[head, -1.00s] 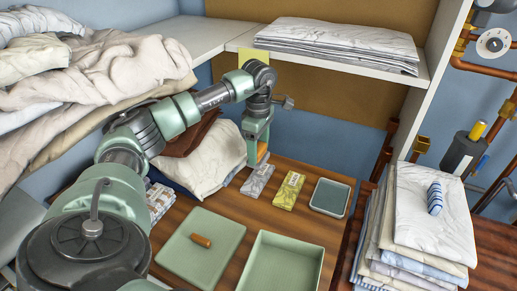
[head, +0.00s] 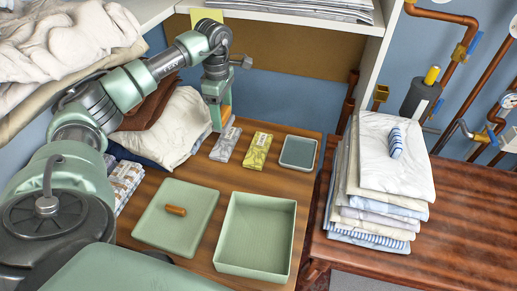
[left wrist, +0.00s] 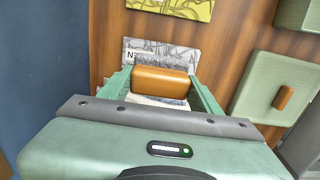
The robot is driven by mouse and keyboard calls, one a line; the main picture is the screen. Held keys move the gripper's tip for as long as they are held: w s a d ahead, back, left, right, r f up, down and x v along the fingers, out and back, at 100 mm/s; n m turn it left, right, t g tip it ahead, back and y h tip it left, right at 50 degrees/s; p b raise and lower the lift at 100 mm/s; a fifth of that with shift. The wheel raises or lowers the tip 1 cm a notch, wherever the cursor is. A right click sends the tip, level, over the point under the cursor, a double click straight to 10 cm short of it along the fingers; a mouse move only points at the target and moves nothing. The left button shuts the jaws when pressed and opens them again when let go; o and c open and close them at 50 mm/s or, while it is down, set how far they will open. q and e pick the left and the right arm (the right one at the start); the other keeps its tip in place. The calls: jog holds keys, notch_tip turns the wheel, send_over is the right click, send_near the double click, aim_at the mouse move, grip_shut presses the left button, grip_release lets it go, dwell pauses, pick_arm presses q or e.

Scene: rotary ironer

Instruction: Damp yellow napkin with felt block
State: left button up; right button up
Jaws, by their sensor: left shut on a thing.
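The yellow patterned napkin (head: 256,151) lies folded flat on the wooden table, between a grey patterned napkin (head: 226,144) and a small green dish (head: 298,152) with a dark inside. Its edge also shows at the top of the left wrist view (left wrist: 175,8). My left gripper (head: 218,118) points down at the far end of the grey napkin. It is shut on the felt block, whose orange-brown wooden top (left wrist: 161,83) shows between the fingers, with grey material along its edge. Whether the block touches anything below is hidden. My right gripper is out of view.
A green lid (head: 170,226) with a wooden handle and an empty open green box (head: 257,235) stand in front. Piled cloths (head: 178,130) crowd the left. A tall linen stack (head: 385,205) stands right, topped by a blue-striped roll (head: 396,142). Copper pipes run behind.

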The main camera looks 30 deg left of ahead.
pick_arm(q)
jog(key=w+d+p, duration=0.2)
jog(key=d+p, duration=0.3)
jog(key=p, duration=0.2)
send_near(259, 148)
jog(key=shift+f+b, duration=1.7)
jog(key=shift+f, duration=0.25)
jog(key=shift+f+b, duration=0.55)
dwell(0.8)
jog(key=shift+r, duration=0.15)
notch_tip(259, 148, up, 7)
jog(key=p, duration=0.4)
dwell(0.3)
